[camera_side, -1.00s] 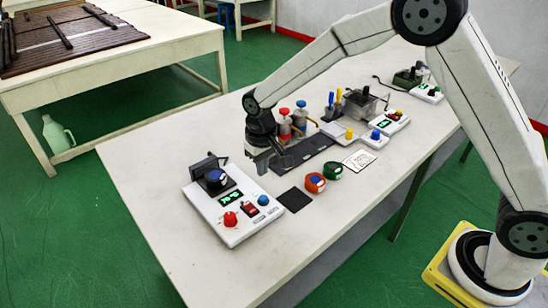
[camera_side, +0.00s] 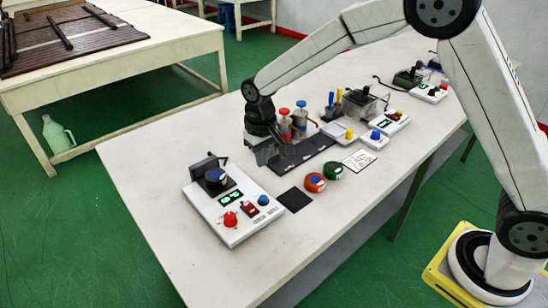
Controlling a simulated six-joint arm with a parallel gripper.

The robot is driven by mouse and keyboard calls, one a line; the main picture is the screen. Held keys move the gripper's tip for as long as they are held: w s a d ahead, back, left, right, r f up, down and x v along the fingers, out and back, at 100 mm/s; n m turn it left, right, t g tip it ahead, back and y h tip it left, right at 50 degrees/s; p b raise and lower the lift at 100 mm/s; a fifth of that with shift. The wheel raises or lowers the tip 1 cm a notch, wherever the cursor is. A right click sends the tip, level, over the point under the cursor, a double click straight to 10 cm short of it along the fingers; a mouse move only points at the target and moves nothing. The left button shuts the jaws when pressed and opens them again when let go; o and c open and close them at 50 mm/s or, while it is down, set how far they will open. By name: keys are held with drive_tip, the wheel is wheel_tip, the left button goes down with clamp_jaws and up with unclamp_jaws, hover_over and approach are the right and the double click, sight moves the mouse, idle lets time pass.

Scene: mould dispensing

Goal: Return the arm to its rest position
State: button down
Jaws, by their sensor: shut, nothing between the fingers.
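My gripper (camera_side: 266,158) hangs at the end of my arm over the left part of the white table (camera_side: 180,255). It points down beside the dark mould strip (camera_side: 305,152), behind the white control box. Its fingers are small and dark in this view, and they are shut with nothing visible between them. I cannot tell whether the fingertips touch anything below. My arm reaches in from the right, from its base on a yellow plate.
A white control box (camera_side: 240,222) with knobs stands in front. Orange (camera_side: 315,182) and green (camera_side: 333,170) round pieces lie near a black square (camera_side: 295,199) and a white card (camera_side: 359,160). Red- and blue-topped dispensers (camera_side: 285,124) stand close behind my gripper. The table's front left is clear.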

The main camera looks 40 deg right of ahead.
drive_tip(key=s+d+t, duration=0.1)
drive_tip(key=s+d, duration=0.4)
drive_tip(key=s, duration=0.4)
drive_tip(key=s+d+t, duration=0.1)
drive_tip(key=s+d, duration=0.4)
drive_tip(key=s, duration=0.5)
drive_tip(key=shift+s+d+r+t, duration=0.3)
drive_tip(key=shift+d+r, duration=0.05)
drive_tip(key=shift+r, duration=0.05)
idle(0.4)
